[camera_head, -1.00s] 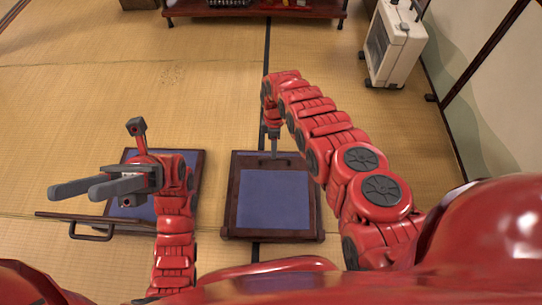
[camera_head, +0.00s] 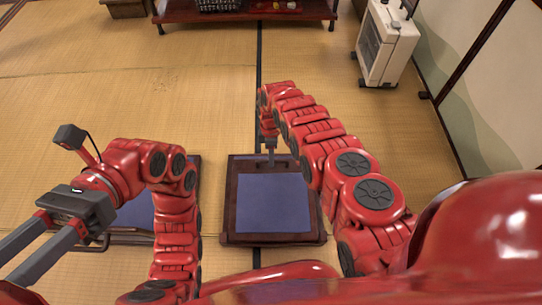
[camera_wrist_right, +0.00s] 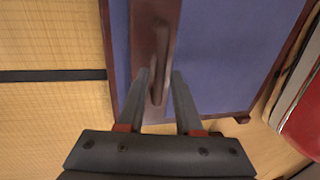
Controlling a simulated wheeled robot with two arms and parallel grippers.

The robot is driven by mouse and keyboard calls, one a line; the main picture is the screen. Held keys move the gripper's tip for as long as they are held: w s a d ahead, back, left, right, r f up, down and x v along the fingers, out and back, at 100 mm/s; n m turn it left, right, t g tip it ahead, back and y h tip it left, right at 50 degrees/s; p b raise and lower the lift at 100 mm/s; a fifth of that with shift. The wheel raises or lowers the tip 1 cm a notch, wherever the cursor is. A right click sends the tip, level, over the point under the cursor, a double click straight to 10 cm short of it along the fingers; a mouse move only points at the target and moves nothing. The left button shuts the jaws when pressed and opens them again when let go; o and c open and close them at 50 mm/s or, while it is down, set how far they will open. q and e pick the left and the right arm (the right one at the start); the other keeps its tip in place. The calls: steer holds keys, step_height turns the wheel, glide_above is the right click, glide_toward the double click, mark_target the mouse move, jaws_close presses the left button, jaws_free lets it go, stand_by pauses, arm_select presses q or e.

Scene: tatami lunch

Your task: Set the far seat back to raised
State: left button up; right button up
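A low seat with a dark wooden frame and blue panel (camera_head: 272,205) lies flat at the centre of the head view. A dark raised handle (camera_wrist_right: 160,60) crosses its wooden strip, and the panel fills much of the right wrist view (camera_wrist_right: 225,50). My right gripper (camera_head: 271,160) points down at the handle. In the right wrist view its fingers (camera_wrist_right: 160,78) are apart, one on each side of the handle; firm contact does not show. A second blue seat (camera_head: 136,212) is partly hidden behind my left arm. My left gripper (camera_head: 10,264) is open and empty at the lower left.
A white heater (camera_head: 386,42) stands at the upper right near the wall. A low wooden shelf (camera_head: 240,16) with items on it is at the top. The tatami floor (camera_head: 130,100) beyond the seats is clear.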

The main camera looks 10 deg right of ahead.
jaws_close()
stand_by(1.2)
